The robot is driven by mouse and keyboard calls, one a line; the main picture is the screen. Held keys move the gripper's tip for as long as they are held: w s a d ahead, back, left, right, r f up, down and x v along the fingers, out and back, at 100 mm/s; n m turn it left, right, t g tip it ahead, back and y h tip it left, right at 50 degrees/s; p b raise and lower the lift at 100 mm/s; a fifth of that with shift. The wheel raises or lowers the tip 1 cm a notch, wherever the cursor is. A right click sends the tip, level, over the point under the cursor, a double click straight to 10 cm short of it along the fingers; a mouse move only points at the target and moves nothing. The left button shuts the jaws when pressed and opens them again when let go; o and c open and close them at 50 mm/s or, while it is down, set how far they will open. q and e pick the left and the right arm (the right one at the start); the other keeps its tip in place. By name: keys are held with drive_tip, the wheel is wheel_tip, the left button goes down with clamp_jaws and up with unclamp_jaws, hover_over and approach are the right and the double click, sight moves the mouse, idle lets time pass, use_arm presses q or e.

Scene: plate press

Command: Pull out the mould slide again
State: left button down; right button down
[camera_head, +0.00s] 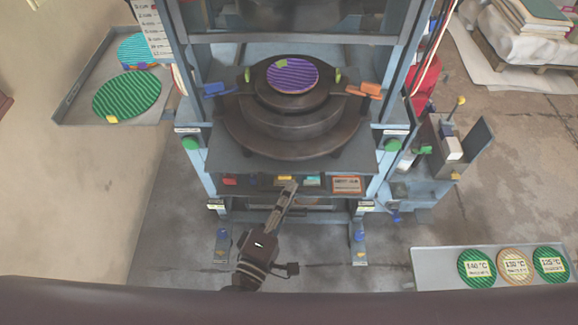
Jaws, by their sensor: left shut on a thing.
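The mould slide (350,155) is a grey plate at the front of the press and carries a dark, stepped round mould (285,125). A purple striped disc (292,76) lies on top of the mould. My left gripper (290,186) reaches up from below to the middle of the slide's front. It is shut at a small yellow part (285,178) there, which looks like the slide's handle; the fingertips partly hide the grip. My right gripper is not in view.
The blue-grey press frame (195,100) stands on both sides of the slide, with green buttons (192,143). A side tray (80,108) with striped discs is at the left. A shelf (430,265) with labelled temperature discs is at lower right. Floor in front is partly clear.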

use_arm(q)
drive_tip(key=s, duration=1.2)
drive_tip(key=shift+s, duration=0.15)
drive_tip(key=c, duration=2.3)
unclamp_jaws()
drive_tip(key=v, duration=1.1)
drive_tip(key=shift+s+a, duration=0.15)
drive_tip(key=shift+s, duration=0.25)
drive_tip(key=shift+f, duration=0.1)
